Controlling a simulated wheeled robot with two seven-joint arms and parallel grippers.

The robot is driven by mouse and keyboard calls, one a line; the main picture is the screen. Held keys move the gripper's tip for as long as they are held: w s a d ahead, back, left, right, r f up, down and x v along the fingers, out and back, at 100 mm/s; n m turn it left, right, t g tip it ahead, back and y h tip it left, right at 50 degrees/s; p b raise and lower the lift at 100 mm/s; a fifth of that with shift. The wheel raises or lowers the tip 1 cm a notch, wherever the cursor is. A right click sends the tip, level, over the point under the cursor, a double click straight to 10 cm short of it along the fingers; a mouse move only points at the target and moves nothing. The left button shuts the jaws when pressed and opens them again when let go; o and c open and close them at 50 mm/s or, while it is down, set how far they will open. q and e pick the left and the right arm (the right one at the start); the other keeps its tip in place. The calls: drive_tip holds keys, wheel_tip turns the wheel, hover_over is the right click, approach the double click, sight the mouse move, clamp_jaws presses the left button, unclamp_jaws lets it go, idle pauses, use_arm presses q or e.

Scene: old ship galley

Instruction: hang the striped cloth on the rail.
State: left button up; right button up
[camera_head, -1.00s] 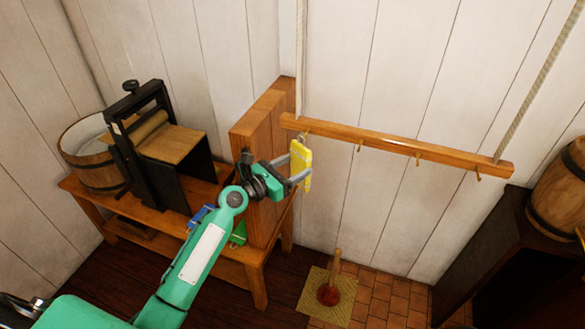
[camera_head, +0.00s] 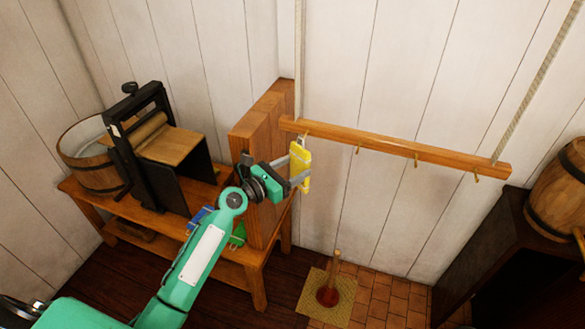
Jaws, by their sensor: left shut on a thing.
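A small folded yellow cloth (camera_head: 301,160) hangs upright at the left end of the wooden rail (camera_head: 390,145); at this size I cannot make out clear stripes on it. My left gripper (camera_head: 299,181) is shut on the cloth from the left, just below the rail. The top of the cloth is close to the leftmost hook (camera_head: 306,134); I cannot tell whether it is on that hook. Several brass hooks line the rail, and those farther right, such as the middle one (camera_head: 416,161), are bare. My right gripper is not in view.
Ropes hold the rail before the white plank wall. A wooden bench with a tall end panel (camera_head: 262,125) stands behind my left arm, bearing a mangle (camera_head: 150,140) and tub (camera_head: 88,165). Blue (camera_head: 199,216) and green (camera_head: 238,235) items lie there. A plunger-like tool (camera_head: 328,295) stands below.

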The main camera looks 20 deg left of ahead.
use_arm(q)
drive_tip(key=shift+w, duration=0.2)
drive_tip(key=shift+w, duration=0.6)
drive_tip(key=shift+w+f, duration=0.3)
drive_tip(key=shift+f, duration=0.2)
idle(0.9)
drive_tip(key=o, duration=1.1)
drive_tip(key=shift+s, duration=0.1)
